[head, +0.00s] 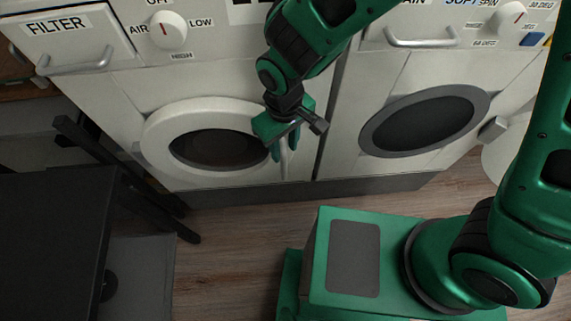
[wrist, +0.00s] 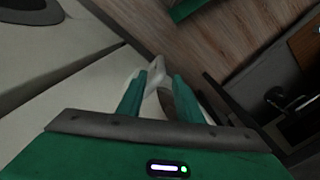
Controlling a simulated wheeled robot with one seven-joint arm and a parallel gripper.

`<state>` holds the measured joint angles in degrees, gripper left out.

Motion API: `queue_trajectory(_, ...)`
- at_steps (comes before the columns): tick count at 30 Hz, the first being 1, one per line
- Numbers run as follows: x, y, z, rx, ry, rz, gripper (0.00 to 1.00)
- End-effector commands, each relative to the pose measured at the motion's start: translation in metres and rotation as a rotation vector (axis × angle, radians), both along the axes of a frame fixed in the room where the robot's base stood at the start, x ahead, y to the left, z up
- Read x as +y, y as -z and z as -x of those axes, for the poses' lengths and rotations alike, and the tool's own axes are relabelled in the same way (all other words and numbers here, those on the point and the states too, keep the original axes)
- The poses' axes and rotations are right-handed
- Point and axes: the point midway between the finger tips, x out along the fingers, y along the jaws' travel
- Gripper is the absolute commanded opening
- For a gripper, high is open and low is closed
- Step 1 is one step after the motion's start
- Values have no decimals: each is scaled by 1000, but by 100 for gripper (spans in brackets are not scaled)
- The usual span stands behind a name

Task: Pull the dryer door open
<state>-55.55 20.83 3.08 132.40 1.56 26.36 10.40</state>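The dryer (head: 95,95) is the white left machine in the head view, with a filter drawer and an AIR/LOW/HIGH dial. Its round white door (head: 160,135) has a dark window and looks closed. A pale handle (head: 284,160) shows at the door's right side. My gripper (head: 283,150) points down at this handle. In the wrist view, my two green fingers (wrist: 158,85) stand apart, with the pale handle (wrist: 156,70) between them. A gap shows between the fingers; contact with the handle is not clear. My gripper hides part of the door's right edge.
A washer (head: 345,150) with a grey round door stands close on the right. A dark box-like piece of furniture (head: 50,240) and a black frame (head: 130,180) stand at the left. Some wooden floor (head: 230,240) is clear before the dryer.

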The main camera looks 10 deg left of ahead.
Motion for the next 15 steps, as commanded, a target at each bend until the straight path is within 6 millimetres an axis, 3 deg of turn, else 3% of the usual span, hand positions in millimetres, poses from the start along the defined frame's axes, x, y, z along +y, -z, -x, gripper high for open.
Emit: queue_trajectory(15,0,88,2,2,-2,4,33)
